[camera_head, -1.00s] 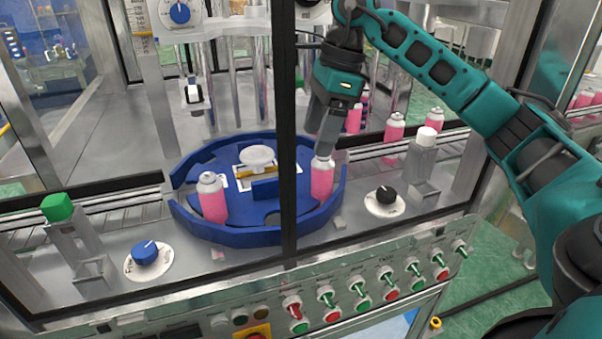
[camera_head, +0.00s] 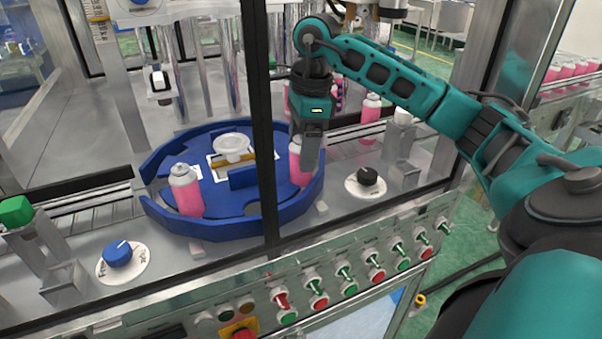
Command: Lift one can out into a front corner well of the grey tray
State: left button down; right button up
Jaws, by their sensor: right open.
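My left gripper is not in view. No grey tray shows in this view.
A dark upright frame post (camera_head: 266,160) stands just left of the gripper. Knobs (camera_head: 118,253) and a button panel (camera_head: 345,277) line the machine's front.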

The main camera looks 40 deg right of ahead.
aim_at(298, 177)
jog(key=shift+w+a+f, duration=0.1)
jog(key=shift+a+f, duration=0.05)
jog(key=shift+f, duration=1.35)
jog(key=shift+c, duration=0.3)
jog(key=c, duration=1.1)
